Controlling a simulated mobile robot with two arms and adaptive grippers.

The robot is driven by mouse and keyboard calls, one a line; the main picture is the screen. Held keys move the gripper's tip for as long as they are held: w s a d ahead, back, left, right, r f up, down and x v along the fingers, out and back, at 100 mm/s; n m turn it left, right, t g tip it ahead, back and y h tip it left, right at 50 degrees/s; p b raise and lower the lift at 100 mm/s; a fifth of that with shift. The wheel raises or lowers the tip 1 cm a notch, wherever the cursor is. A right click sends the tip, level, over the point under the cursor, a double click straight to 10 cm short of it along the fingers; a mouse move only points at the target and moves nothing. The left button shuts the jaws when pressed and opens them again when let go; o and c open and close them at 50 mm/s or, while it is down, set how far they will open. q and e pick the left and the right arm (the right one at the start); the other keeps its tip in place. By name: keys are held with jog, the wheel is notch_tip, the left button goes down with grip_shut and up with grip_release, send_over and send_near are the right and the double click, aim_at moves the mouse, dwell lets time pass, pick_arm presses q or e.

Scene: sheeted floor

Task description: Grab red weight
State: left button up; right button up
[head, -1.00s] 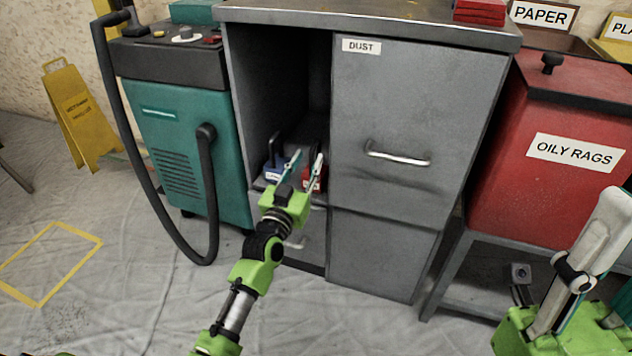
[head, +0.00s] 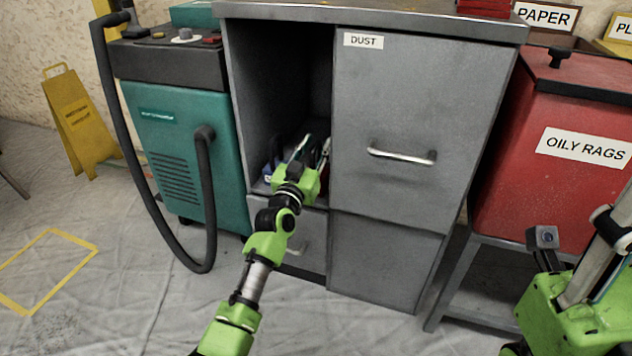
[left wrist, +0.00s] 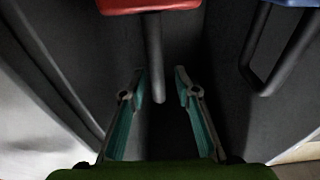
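The red weight (left wrist: 150,5) shows at the top edge of the left wrist view. Its dark upright handle bar (left wrist: 156,55) lies between my fingertips in that picture. My left gripper (left wrist: 160,80) is open, with a gap on both sides of the bar. In the head view my left gripper (head: 313,147) reaches into the open grey cabinet compartment and hides most of the red weight. The blue weight (left wrist: 295,3) with its dark looped handle (left wrist: 262,50) is at the top right in the wrist view. My right gripper cannot be made out.
The DUST cabinet door (head: 410,120) with its metal handle stands right of the open compartment. A teal machine (head: 180,150) with a black hose is on the left. A red OILY RAGS bin (head: 510,180) is on the right. Floor in front is clear.

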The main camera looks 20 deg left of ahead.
pick_arm(q)
grip_shut()
jog(key=shift+r, duration=0.3)
jog(key=shift+r, duration=0.1)
